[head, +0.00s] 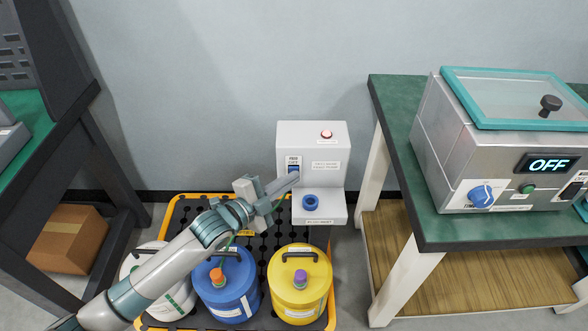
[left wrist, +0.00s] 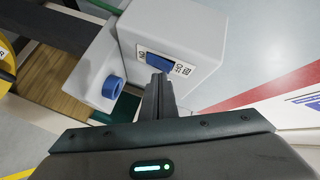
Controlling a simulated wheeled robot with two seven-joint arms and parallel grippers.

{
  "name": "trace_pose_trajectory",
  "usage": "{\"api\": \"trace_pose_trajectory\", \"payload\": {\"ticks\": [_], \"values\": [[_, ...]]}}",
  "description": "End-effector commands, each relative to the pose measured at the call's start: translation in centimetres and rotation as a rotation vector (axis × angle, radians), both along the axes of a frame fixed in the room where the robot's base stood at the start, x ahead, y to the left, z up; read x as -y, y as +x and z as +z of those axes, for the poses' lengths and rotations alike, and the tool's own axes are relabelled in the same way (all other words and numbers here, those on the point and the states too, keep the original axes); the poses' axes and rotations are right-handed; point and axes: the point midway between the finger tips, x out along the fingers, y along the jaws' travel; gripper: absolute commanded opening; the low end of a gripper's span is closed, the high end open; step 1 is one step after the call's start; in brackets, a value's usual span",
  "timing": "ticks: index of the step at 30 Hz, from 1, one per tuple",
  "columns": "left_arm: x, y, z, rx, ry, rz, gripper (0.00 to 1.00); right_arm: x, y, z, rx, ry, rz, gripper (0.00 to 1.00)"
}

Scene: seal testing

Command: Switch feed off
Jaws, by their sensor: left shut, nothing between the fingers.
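The white feed unit (head: 312,150) stands against the wall behind the drums. Its front carries a blue switch (head: 293,169) with a small label plate, and the switch also shows in the left wrist view (left wrist: 158,63). My left gripper (head: 296,178) is shut and empty, with its fingertips at the lower edge of the switch. In the left wrist view the fingertips (left wrist: 161,78) are just below the switch; I cannot tell whether they touch it. Part of the switch is hidden by the fingers. My right gripper is not in view.
A blue drum (head: 228,290) and a yellow drum (head: 300,287) stand below. A green bench (head: 440,231) with a metal chamber (head: 450,150) reading OFF is at right.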

Motion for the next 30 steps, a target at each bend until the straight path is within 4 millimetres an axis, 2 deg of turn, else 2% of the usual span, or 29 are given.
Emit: {"api": "trace_pose_trajectory", "payload": {"ticks": [20,30], "values": [[0.0,0.4,0.1,0.0,0.0,0.0,0.0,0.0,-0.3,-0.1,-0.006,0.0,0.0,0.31],[0.0,-0.7,0.1,0.001,0.0,-0.001,0.0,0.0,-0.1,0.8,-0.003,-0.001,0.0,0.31]]}}
